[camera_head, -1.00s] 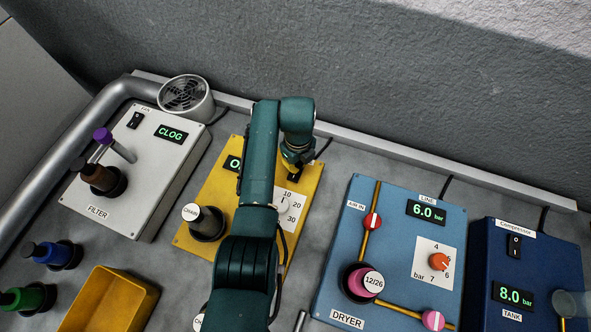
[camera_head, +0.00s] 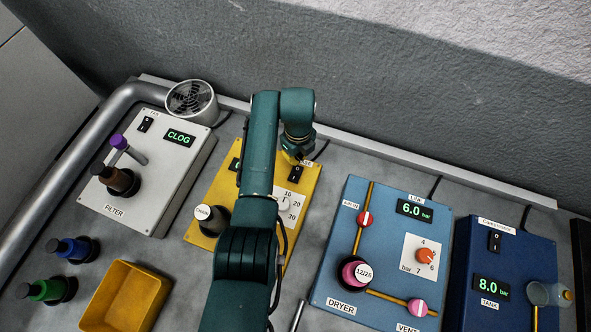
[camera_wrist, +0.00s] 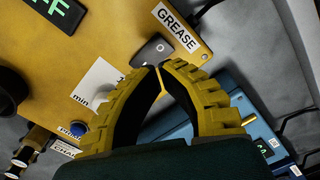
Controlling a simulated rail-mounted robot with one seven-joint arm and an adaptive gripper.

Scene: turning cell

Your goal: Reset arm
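My arm (camera_head: 262,150) reaches up over the yellow grease panel (camera_head: 222,178) and bends down at its top. My gripper (camera_head: 297,160) is just above the panel's upper right part, close to a black rocker switch (camera_head: 296,174). In the wrist view, the two ribbed yellow fingers of my gripper (camera_wrist: 158,68) meet or nearly meet at their tips, with nothing seen held. The tips lie in front of the dark rocker switch (camera_wrist: 152,48) beside the GREASE label (camera_wrist: 177,25); I cannot tell whether they touch it. My arm hides part of the yellow panel.
A white filter panel (camera_head: 190,160) reading CLOG, with a fan (camera_head: 191,100) behind, is at left. A blue dryer panel (camera_head: 335,255) and dark blue compressor panel (camera_head: 520,270) are at right. A yellow bin (camera_head: 150,280) and capped bottles (camera_head: 75,249) stand front left.

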